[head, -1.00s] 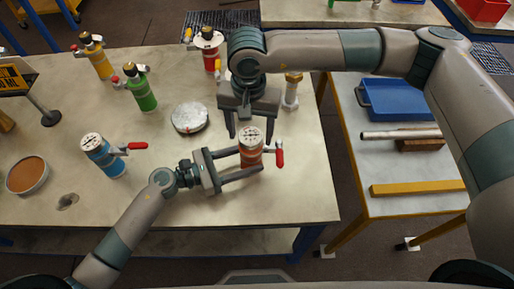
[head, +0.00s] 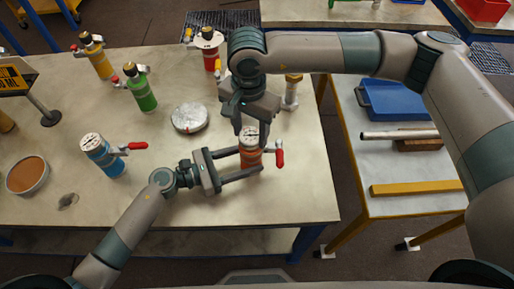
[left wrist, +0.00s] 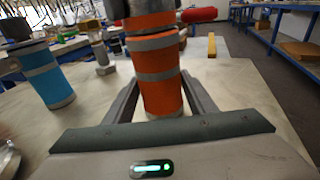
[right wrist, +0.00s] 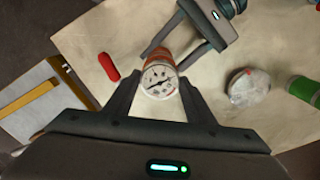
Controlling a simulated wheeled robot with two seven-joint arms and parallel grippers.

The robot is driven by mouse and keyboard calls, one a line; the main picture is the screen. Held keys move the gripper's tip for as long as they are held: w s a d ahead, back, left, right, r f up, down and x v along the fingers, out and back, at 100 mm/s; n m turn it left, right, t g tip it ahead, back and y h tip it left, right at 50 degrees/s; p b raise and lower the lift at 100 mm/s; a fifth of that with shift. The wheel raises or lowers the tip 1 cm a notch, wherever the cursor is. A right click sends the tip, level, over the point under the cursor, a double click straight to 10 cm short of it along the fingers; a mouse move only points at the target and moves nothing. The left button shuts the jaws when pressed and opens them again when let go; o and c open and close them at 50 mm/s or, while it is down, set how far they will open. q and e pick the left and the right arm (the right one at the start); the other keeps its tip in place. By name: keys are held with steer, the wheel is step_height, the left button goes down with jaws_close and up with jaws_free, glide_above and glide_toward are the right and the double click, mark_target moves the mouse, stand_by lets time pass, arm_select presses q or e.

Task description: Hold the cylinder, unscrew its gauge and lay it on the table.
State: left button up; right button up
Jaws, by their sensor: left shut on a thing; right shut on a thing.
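The orange cylinder (head: 250,160) stands upright near the table's front right, with a red lever handle (head: 280,158) on its right. My left gripper (head: 253,162) is shut around its body from the left; the left wrist view shows the orange, grey-banded body (left wrist: 160,92) between the fingers. The white-faced round gauge (head: 248,133) sits on top of the cylinder. My right gripper (head: 251,136) is above, shut on the gauge; the right wrist view shows its dial (right wrist: 160,81) face-on between the fingertips. The joint under the gauge is hidden.
On the table (head: 200,205), a blue cylinder (head: 105,158) with a gauge and red lever stands left. Green (head: 141,93), yellow (head: 99,62) and red (head: 209,52) cylinders stand behind. A round metal disc (head: 190,117) lies mid-table.

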steer(key=n, duration=0.6)
steer(key=shift+n, duration=0.3)
steer(key=n, duration=0.7)
steer(key=shift+n, duration=0.3)
steer(key=n, duration=0.3)
steer(key=shift+r+n, duration=0.1)
steer(key=shift+n, duration=0.3)
steer(key=n, duration=0.4)
steer(key=shift+n, duration=0.4)
steer(key=o, duration=1.1)
